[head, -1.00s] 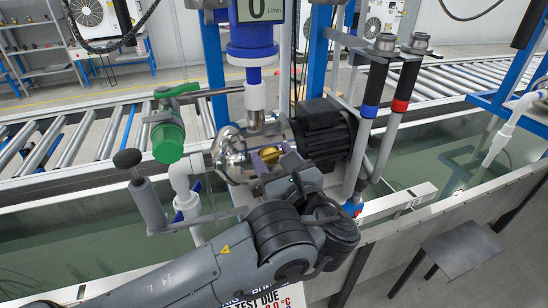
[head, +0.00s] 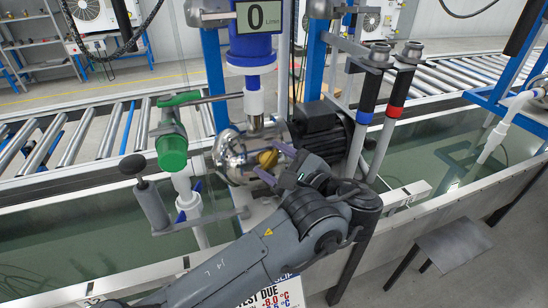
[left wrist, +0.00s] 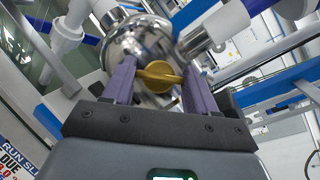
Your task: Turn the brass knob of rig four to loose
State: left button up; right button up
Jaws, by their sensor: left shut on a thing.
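The brass knob (head: 266,158) sits on the front of the shiny steel pump housing (head: 231,157). In the left wrist view the knob (left wrist: 158,75) is a flat brass wing lying nearly level across the picture. My left gripper (head: 274,163) has its purple fingers on either side of the knob, shut on its two ends. The fingers also flank it in the left wrist view (left wrist: 160,84). The rig number and any loose or tight marking cannot be read. My right gripper is not in view.
A green-handled valve (head: 171,148) and a grey lever with a dark knob (head: 149,200) stand left of the pump. The dark motor (head: 325,135) and pipes with blue and red bands are at right. A water trough (head: 440,160) runs behind.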

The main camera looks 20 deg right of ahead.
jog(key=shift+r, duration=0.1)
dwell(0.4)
pick_arm(q)
jog(key=o, duration=1.1)
jog(key=shift+c, duration=0.2)
